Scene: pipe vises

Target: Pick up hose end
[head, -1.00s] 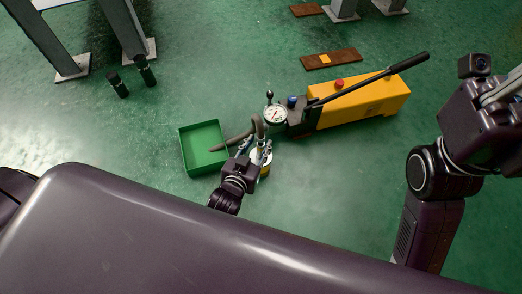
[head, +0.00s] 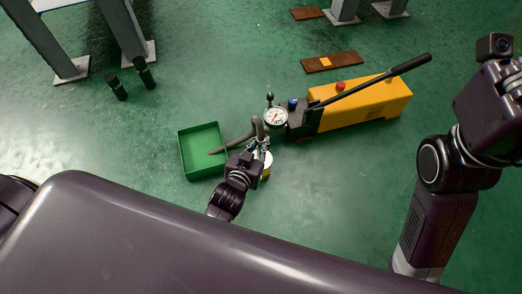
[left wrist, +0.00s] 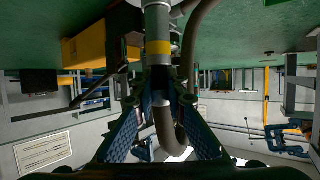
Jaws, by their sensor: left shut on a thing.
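The grey hose (head: 257,126) arches up beside the pump gauge and bends down to its metal end, partly hidden by my left gripper (head: 257,152). In the left wrist view the hose (left wrist: 162,128) makes a U-bend beside the end fitting. The fingers of my left gripper (left wrist: 161,90) are shut on the hose end, just by a silver cylinder with a yellow band (left wrist: 158,47). A white and yellow part of this cylinder (head: 265,163) shows in the head view. My right arm is at the right edge; its fingers cannot be made out.
The yellow pump (head: 362,104) with its black lever and round gauge (head: 276,117) stands just right of the hose. A green tray (head: 186,158) lies left, with a grey hose part reaching over it. Two black cylinders (head: 117,87) stand farther back. Open green floor lies around.

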